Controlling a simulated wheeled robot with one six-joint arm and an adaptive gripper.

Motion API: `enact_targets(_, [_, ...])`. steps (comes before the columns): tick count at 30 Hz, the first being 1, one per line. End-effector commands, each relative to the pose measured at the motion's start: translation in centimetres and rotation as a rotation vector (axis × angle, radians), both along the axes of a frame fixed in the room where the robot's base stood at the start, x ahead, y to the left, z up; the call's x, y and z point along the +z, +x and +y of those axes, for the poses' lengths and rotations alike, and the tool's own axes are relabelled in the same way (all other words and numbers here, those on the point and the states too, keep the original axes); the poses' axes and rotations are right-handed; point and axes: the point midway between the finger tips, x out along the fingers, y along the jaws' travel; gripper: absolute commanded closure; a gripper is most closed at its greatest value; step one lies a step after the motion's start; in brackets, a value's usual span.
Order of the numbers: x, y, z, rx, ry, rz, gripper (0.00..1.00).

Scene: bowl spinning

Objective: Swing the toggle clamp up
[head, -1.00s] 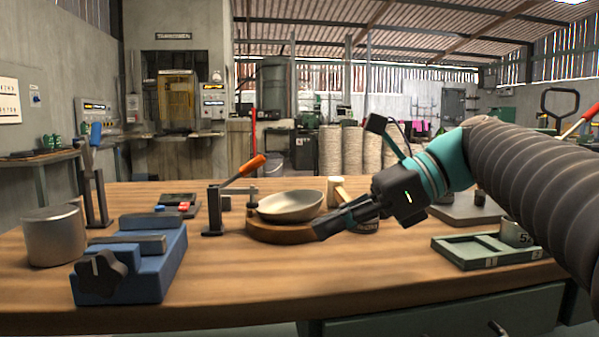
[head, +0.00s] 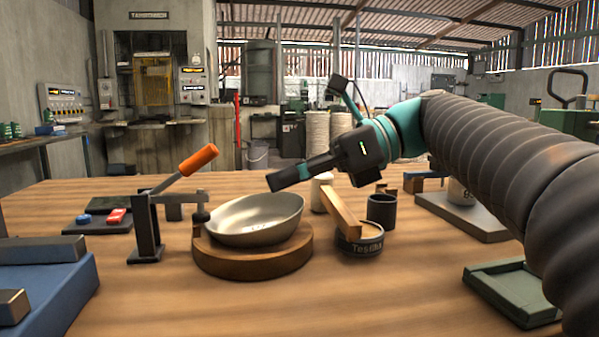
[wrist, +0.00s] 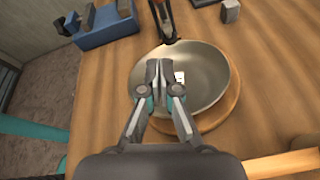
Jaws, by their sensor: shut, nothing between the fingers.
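The toggle clamp (head: 147,222) stands on the table left of the bowl. Its orange handle (head: 199,159) slants up to the right, and its arm reaches over to a dark tip at the bowl's left rim. The clamp also shows in the wrist view (wrist: 163,22), beyond the bowl. The metal bowl (head: 258,222) sits tilted on a round wooden base (head: 250,262). My gripper (head: 272,183) is shut and empty, above the bowl and right of the orange handle, apart from it. In the wrist view my gripper (wrist: 158,66) shows over the bowl's interior.
A tin (head: 358,244) with a wooden block leaning on it and a dark cup (head: 381,211) stand right of the base. A blue vise (head: 60,290) is at the left front. A green tray (head: 515,290) lies at the right. The table's front middle is clear.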

Motion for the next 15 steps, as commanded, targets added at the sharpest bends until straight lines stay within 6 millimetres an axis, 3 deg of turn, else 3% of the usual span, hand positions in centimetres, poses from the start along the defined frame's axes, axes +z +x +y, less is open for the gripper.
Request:
enact_targets(9, [-2.2, -1.3, 5.4, 0.005, 0.0, 0.001, 1.0])
enact_targets(15, [0.3, -0.9, 6.9, 0.002, 0.001, -0.002, 1.0])
